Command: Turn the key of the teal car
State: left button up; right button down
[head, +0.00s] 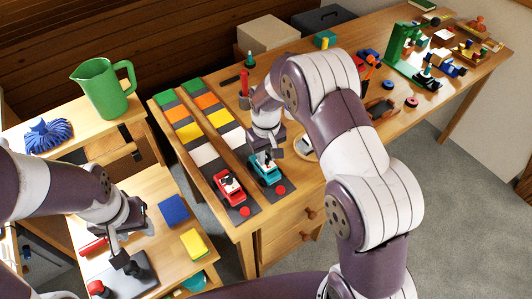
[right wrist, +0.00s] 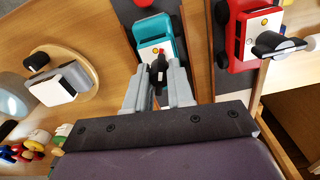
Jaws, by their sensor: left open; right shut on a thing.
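The teal car (head: 268,176) sits at the front end of its dark lane on the wooden bench, and it also shows in the right wrist view (right wrist: 155,32). My right gripper (right wrist: 158,72) is at the car's end and is shut on a dark key (right wrist: 158,66). The fingers hide much of the key, so its turn angle is hard to tell. My left gripper (head: 124,258) is open over the lower table at the left, far from the car.
A red car (head: 229,187) with its own dark key (right wrist: 276,43) stands in the neighbouring lane, left of the teal car in the head view. Red buttons (head: 280,189) sit at the lane ends. A round wooden base with a white block (right wrist: 62,82) is close by.

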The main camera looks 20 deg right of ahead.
jog(key=shift+r, duration=0.1)
jog(key=m+p, duration=0.1)
jog(key=m, duration=0.3)
jog(key=shift+p, duration=0.4)
jog(key=m+p, duration=0.1)
jog(key=m, duration=0.4)
jog(key=shift+m, duration=0.3)
jog(key=m+p, duration=0.1)
jog(key=m, duration=0.4)
jog(key=shift+w+p, duration=0.1)
jog(key=shift+p, duration=0.2)
jog(key=shift+m+p, duration=0.3)
jog(key=shift+m, duration=2.1)
jog(key=c, duration=1)
grip_release()
